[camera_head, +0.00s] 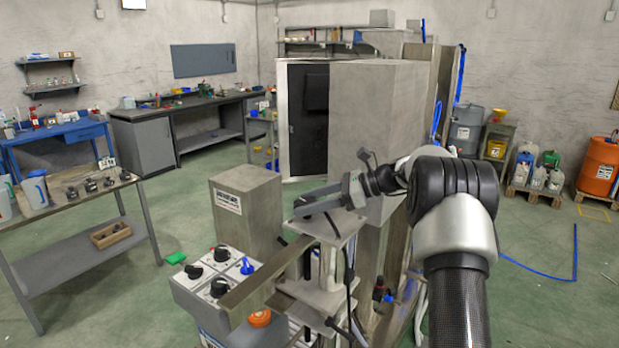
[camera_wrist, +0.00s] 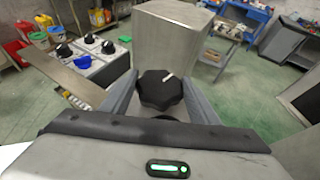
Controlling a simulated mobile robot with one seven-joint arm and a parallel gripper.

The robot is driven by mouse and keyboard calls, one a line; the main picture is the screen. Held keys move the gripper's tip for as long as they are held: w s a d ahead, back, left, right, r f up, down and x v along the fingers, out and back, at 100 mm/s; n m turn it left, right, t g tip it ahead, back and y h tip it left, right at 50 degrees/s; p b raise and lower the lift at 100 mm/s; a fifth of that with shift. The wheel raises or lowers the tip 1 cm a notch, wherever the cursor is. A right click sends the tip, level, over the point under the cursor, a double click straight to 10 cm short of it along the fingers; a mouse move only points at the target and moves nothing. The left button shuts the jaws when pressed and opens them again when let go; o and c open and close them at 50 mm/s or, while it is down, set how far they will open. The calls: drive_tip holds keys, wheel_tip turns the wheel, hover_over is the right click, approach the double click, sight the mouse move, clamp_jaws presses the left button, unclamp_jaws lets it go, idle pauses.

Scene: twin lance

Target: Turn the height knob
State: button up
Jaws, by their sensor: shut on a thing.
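The height knob (camera_wrist: 160,90) is a black lobed knob with a white mark on its top. In the wrist view it sits between the two grey fingers of my gripper (camera_wrist: 162,98), which are shut on it. In the head view my gripper (camera_head: 318,203) reaches left to the top of a grey metal post assembly (camera_head: 328,226), where the knob (camera_head: 305,200) is partly hidden by the fingers. The white mark on the knob points up and to the right in the wrist view.
A tall grey block (camera_head: 246,212) stands just behind.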

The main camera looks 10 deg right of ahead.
drive_tip(key=shift+w+n+g+y+p, duration=0.1)
drive_tip(key=shift+n+g+y+p, duration=0.2)
drive_tip(key=shift+n+g+p, duration=1.15)
drive_tip(key=shift+p, duration=0.45)
drive_tip(key=o, duration=1.1)
drive_tip(key=shift+v, duration=3.75)
